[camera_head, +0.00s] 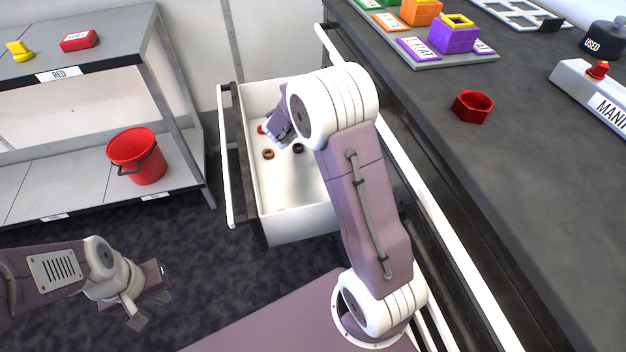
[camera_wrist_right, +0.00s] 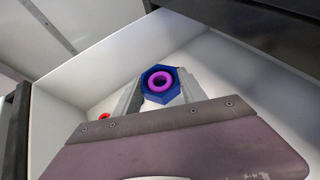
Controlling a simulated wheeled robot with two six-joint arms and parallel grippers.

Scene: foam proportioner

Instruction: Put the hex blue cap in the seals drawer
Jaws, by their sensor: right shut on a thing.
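The blue hex cap (camera_wrist_right: 147,92) is between the fingertips of my right gripper (camera_wrist_right: 160,88) in the right wrist view, and the fingers are shut on it. A purple ring (camera_wrist_right: 160,74) shows within the cap's outline; I cannot tell whether it sits in the cap or lies below it. The open drawer (camera_head: 300,222) is white inside and holds several small rings. My right gripper (camera_head: 280,136) is inside or just over its far part in the head view, where the cap is hidden. My left gripper (camera_head: 148,296) is open and empty above the floor.
Small rings lie in the drawer, including a brown one (camera_head: 268,154) and a black one (camera_head: 298,148). A red hex piece (camera_head: 472,106) sits on the dark counter (camera_head: 540,200) at right. A shelf (camera_head: 100,45) with a red bucket (camera_head: 137,158) stands at left.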

